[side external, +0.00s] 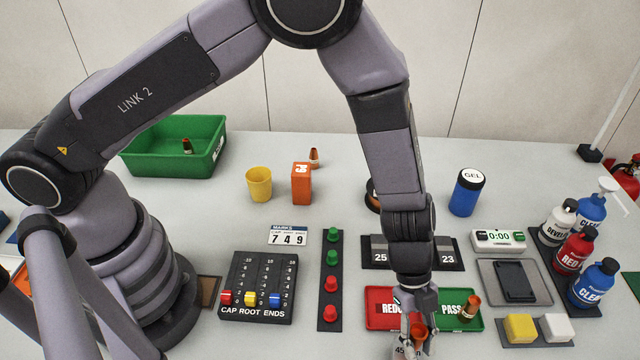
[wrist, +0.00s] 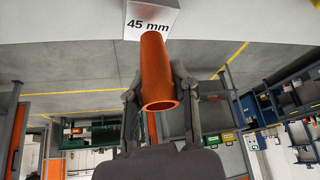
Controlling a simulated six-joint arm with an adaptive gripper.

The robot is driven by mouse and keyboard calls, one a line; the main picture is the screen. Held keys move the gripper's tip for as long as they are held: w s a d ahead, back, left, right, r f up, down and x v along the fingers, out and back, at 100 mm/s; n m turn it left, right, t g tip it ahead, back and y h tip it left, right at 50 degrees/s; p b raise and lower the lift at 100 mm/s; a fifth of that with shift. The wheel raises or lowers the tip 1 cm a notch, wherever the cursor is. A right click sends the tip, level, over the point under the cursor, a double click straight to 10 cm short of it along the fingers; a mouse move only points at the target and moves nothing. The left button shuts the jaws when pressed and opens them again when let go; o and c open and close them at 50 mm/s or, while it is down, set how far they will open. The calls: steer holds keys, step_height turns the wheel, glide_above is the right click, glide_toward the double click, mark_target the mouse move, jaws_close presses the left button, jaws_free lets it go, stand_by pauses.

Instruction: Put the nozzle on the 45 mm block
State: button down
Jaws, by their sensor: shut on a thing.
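My gripper (wrist: 158,100) is shut on an orange nozzle (wrist: 158,75), with one finger on each side of it. In the wrist view the nozzle's open end faces the camera, and its far end overlaps the edge of the white block (wrist: 137,24) marked 45 mm. I cannot tell whether they touch. In the side external view my gripper (side external: 419,312) points down at the front of the table. The nozzle (side external: 419,331) shows between the fingers, just above the 45 mm block (side external: 399,351), which is partly hidden and cut by the frame's bottom edge.
A red and green REDO/PASS tray (side external: 385,295) lies just behind my gripper, with another nozzle (side external: 468,306) on its PASS side. A rack with red and green caps (side external: 331,284) is to the left. A grey tray (side external: 540,286) and bottles (side external: 575,252) stand right.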

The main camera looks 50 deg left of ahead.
steer(key=shift+f, duration=0.6)
steer(key=c, duration=0.8)
jaws_free()
steer(key=shift+f, duration=0.15)
steer(key=shift+c, duration=0.2)
